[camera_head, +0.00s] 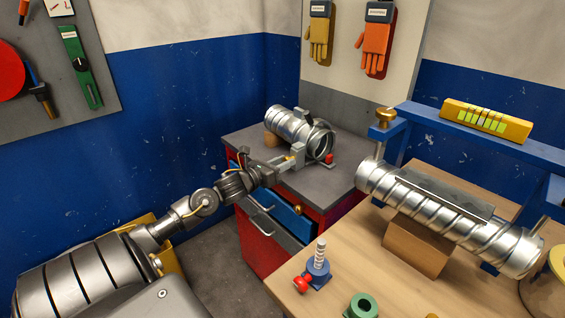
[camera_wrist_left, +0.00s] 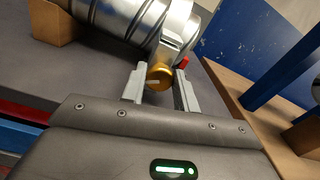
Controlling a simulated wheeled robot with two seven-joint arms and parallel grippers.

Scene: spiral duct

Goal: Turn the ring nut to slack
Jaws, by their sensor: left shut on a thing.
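My left gripper (camera_head: 288,163) reaches over the grey-topped cabinet to the front of a short spiral duct with a clamp band (camera_head: 319,142). In the left wrist view its two fingers (camera_wrist_left: 159,84) stand on either side of a round brass nut (camera_wrist_left: 159,75) below the band, and they are shut on it. The nut looks like the ring nut; it has a pale mark on its face. In the head view the fingers largely hide the nut. How tight it sits cannot be told. My right gripper is not in view.
The cabinet (camera_head: 243,143) has a blue drawer standing partly open. A red knob (camera_head: 329,158) is close beside the clamp. On the wooden table (camera_head: 340,262) at right, a long spiral duct (camera_head: 440,215) rests on a block, near a blue frame (camera_head: 450,133) and a green ring (camera_head: 362,305).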

